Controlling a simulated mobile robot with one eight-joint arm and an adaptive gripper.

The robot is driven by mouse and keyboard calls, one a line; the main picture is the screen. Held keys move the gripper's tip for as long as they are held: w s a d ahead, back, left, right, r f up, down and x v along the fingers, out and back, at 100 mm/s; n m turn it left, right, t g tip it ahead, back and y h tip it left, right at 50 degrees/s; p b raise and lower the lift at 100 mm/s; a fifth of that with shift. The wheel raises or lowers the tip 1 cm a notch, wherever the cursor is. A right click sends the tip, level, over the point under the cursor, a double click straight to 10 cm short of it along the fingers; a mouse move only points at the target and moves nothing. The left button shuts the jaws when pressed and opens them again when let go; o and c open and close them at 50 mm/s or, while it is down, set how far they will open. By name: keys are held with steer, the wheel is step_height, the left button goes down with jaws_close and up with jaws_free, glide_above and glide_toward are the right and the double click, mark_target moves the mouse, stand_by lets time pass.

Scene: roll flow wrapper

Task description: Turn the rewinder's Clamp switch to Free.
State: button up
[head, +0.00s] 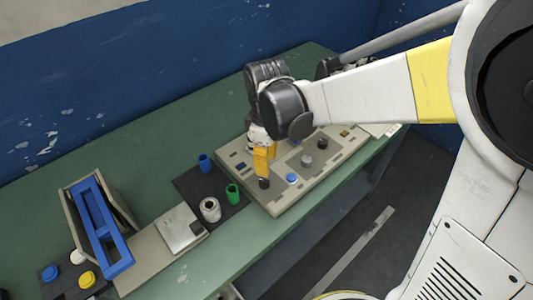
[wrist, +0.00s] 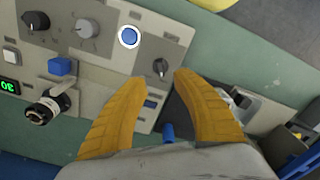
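The rewinder's control panel (head: 283,206) is a beige sloped box on the green table; it also shows in the wrist view (wrist: 112,66). A small dark rotary switch (wrist: 160,68) sits at its near corner, just ahead of my fingertips; in the head view it is the dark knob (head: 264,183) below them. Its label is too small to read, so I cannot confirm that it is the Clamp switch. My gripper (wrist: 155,82) has its two yellow fingers spread, with nothing between them. In the head view my gripper (head: 262,172) is above the panel's left part.
Next to the switch are a blue button (wrist: 129,37), a grey knob (wrist: 87,28) and a black knob (wrist: 36,20). A blue frame (head: 100,225) stands farther left.

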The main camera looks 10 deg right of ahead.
steer(key=shift+r, duration=1.8)
steer(key=s+d+r+m+t, duration=0.3)
steer(key=s+d+m, duration=0.2)
steer(key=d+m, duration=0.1)
steer(key=s+d+r+m+t, duration=0.3)
steer(key=s+d+m+t, duration=0.1)
steer(key=d+m, duration=0.3)
steer(key=shift+s+r, duration=0.15)
steer(key=shift+s, duration=0.65)
